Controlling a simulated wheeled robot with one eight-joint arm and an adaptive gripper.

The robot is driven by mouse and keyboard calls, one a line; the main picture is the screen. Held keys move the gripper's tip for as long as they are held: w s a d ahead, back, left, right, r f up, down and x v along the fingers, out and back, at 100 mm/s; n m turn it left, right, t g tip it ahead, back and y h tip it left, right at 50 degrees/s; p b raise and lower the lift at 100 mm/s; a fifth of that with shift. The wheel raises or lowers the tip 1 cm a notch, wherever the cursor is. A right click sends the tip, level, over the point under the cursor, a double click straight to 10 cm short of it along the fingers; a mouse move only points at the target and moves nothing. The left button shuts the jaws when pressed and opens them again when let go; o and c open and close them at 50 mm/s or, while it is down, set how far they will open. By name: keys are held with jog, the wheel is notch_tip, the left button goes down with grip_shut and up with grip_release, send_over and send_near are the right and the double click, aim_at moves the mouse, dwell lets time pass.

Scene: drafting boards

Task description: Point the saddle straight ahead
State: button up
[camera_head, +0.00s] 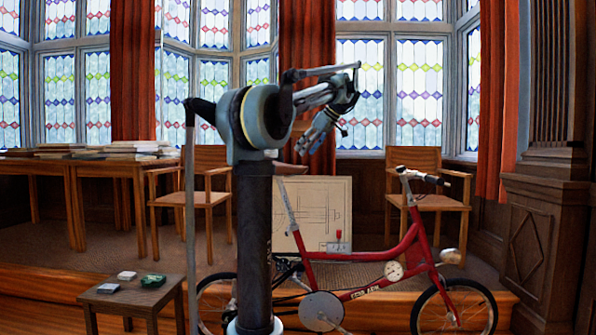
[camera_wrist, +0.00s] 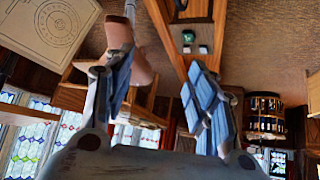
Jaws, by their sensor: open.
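The red bicycle (camera_head: 370,262) stands side-on, with its handlebar (camera_head: 420,178) at the right end. Its brown saddle (camera_head: 291,169) sits on a grey post (camera_head: 287,205), partly hidden by my arm's column. I cannot tell its exact heading. In the wrist view the saddle (camera_wrist: 143,72) shows beside the left finger, which partly covers it, with the post (camera_wrist: 117,32) above it. My gripper (camera_head: 302,149) is open and angled down just above the saddle. Its two fingers stand apart in the wrist view (camera_wrist: 160,58), with nothing seen held between them.
A drawing board (camera_head: 335,190) stands behind the bicycle. A low wooden table (camera_head: 125,296) at front left holds a green box (camera_head: 153,281) and pale boxes. Chairs (camera_head: 207,196) and a long table with papers (camera_head: 105,150) line the windows. Carved panelling (camera_head: 545,230) stands right.

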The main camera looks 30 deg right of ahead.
jog(key=t, duration=0.1)
send_near(299, 167)
jog(key=shift+n, duration=0.4)
jog(key=x, duration=0.7)
jog(key=w+d+x, duration=0.1)
jog(key=x, duration=0.2)
jog(key=shift+w, duration=0.15)
grip_shut()
